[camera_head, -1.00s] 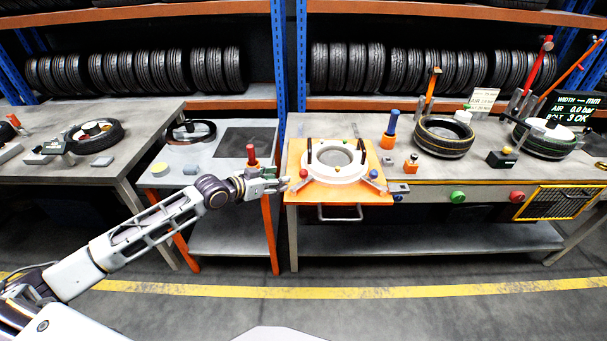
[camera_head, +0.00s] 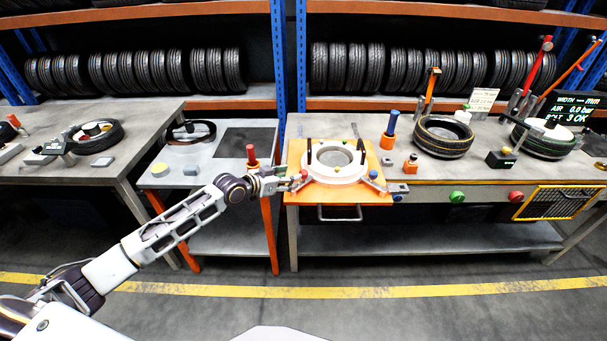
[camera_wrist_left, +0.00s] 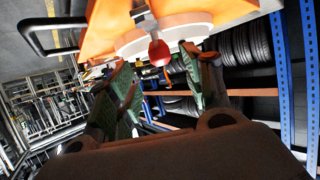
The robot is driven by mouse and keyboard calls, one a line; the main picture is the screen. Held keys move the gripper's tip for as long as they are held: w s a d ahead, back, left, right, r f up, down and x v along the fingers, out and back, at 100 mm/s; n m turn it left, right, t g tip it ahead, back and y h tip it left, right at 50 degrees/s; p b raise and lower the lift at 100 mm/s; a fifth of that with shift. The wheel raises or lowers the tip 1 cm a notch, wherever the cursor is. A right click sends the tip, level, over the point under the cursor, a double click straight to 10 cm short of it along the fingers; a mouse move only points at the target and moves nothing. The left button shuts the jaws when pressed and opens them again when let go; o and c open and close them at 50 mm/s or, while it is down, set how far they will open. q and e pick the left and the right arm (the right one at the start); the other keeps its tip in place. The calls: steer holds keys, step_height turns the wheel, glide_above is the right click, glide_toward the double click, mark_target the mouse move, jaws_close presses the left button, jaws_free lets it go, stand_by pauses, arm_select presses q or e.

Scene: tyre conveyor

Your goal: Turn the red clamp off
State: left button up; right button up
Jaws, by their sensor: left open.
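The red clamp knob (camera_head: 303,174) sits at the left side of the orange plate (camera_head: 312,195), beside the white ring fixture (camera_head: 330,177). In the left wrist view the red ball knob (camera_wrist_left: 159,52) shows ahead, between the fingers' directions. My left gripper (camera_head: 295,181) is open at the plate's left edge, its fingertips close to the red knob. In the left wrist view the two green-padded fingers (camera_wrist_left: 165,85) stand apart with nothing between them; I cannot tell whether they touch the knob. My right gripper is not in view.
A red-handled tool (camera_head: 252,155) stands left of the plate, near my left wrist. Tyres (camera_head: 445,137) lie farther right.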

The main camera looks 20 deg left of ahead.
mark_target(303, 174)
arm_select(q)
steer(key=shift+p+x, duration=0.3)
steer(key=shift+x, duration=3.95)
jaws_close()
